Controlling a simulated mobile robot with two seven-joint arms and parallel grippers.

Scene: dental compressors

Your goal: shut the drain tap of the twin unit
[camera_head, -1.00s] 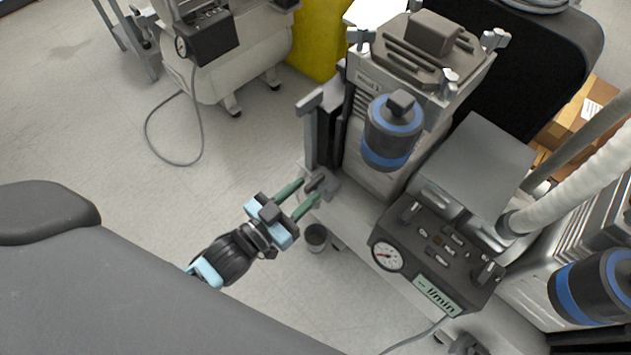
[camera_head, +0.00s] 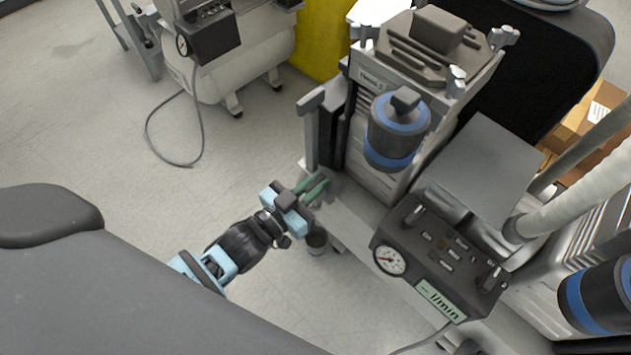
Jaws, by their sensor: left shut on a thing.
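The twin unit (camera_head: 362,229) stands right of centre, a pale base with two finned motor housings and blue-banded dark canisters. My left gripper (camera_head: 316,188) reaches in from the lower left with green fingertips. It is shut on the drain tap at the unit's front left corner, beside a grey post. The fingers hide most of the tap, so I cannot tell its handle angle. A grey tap block (camera_head: 333,182) shows just past the fingertips. My right gripper is not in view.
A small dark cup (camera_head: 317,240) stands on the floor under the gripper. A control box with a gauge (camera_head: 390,261) sits on the unit's front. Another compressor (camera_head: 250,55) with a trailing hose stands at the upper left.

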